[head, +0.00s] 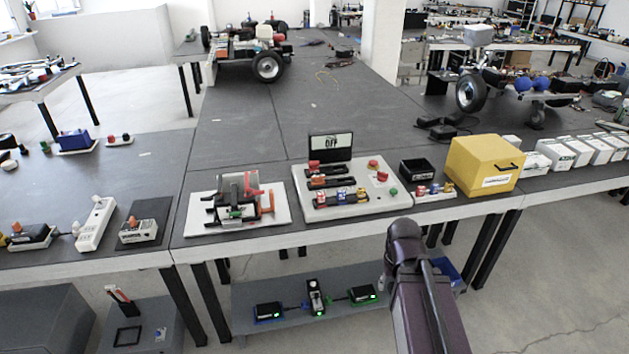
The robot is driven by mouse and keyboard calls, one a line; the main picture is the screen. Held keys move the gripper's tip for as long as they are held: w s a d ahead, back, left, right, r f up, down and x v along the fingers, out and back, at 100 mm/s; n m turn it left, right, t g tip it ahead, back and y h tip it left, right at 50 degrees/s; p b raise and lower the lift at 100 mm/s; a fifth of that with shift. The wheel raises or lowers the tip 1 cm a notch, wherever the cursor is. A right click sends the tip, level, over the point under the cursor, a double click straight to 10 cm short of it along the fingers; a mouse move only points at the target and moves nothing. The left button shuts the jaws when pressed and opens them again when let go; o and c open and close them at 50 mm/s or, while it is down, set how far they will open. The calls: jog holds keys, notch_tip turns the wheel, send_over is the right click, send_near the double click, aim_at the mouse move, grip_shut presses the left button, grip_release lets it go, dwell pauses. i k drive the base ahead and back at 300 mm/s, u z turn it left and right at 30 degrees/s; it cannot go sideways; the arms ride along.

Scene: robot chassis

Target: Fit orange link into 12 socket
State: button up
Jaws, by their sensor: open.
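A white control panel (393,203) stands on the near bench, with an upright display (331,147) reading OFF. Several small red, blue and yellow pieces sit in dark rows on it, and an orange-red strip (325,182) shows in the middle row. A small white tray (436,196) with red, blue and yellow pieces lies right of the panel. An orange piece (132,222) also shows on a white box (138,233) at the left. I cannot tell which orange piece is the link. No 12 marking is readable. My arm rises in front of the bench; my gripper's fingers are not visible.
A yellow box (483,165) and a black bin (416,169) stand right of the panel. A white base with a clear-covered device (238,203) is left of it. A lower shelf (275,292) holds green-lit devices. The bench behind the panel is largely clear.

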aim_at(333, 148)
jog(key=i, duration=0.9)
jog(key=z, duration=0.05)
